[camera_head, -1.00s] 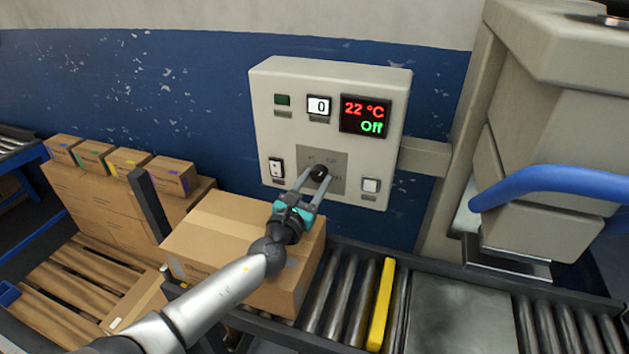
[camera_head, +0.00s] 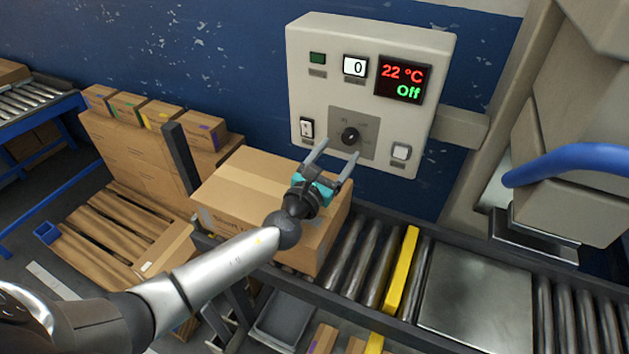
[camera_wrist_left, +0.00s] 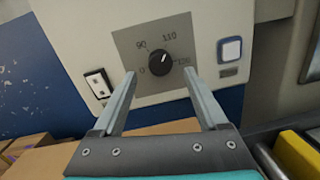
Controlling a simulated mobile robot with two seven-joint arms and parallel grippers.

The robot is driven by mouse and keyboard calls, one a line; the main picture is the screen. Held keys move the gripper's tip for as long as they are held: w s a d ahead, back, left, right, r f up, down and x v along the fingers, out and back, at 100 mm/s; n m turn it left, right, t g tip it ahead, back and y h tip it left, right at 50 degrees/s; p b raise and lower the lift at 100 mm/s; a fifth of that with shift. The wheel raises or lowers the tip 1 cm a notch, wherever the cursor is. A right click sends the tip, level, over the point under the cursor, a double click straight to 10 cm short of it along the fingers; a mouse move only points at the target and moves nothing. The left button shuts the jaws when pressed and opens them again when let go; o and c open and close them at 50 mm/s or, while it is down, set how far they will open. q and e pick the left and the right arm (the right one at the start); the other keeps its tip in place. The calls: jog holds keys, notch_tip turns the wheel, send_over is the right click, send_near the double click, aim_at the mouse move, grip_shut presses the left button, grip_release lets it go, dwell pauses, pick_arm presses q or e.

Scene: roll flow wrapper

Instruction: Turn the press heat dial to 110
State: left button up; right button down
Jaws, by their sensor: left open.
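The black heat dial (camera_head: 350,136) sits on a grey plate low on the pale control panel (camera_head: 308,100). In the left wrist view the dial (camera_wrist_left: 159,62) has the marks 0, 90 and 110 around it, plus a less clear one at right. I cannot tell for sure where its pointer stands. The display (camera_head: 403,79) reads 22 °C and Off. My left gripper (camera_head: 338,151) is open and empty, just below and in front of the dial. In the left wrist view its fingers (camera_wrist_left: 159,76) straddle the dial in the picture, seemingly apart from it. My right gripper is not in view.
A rocker switch (camera_head: 307,128) and a square button (camera_head: 401,151) flank the dial. A large carton (camera_head: 240,185) lies on the roller conveyor below the panel. A yellow bar (camera_head: 402,270) crosses the rollers. The press with its blue handle (camera_head: 570,165) stands at right.

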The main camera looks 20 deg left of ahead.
pick_arm(q)
jog(key=s, duration=0.7)
jog(key=s+a, duration=0.1)
jog(key=s, duration=0.3)
jog(key=shift+s+a+f, duration=0.1)
jog(key=shift+s+f, duration=0.05)
jog(key=shift+f, duration=0.15)
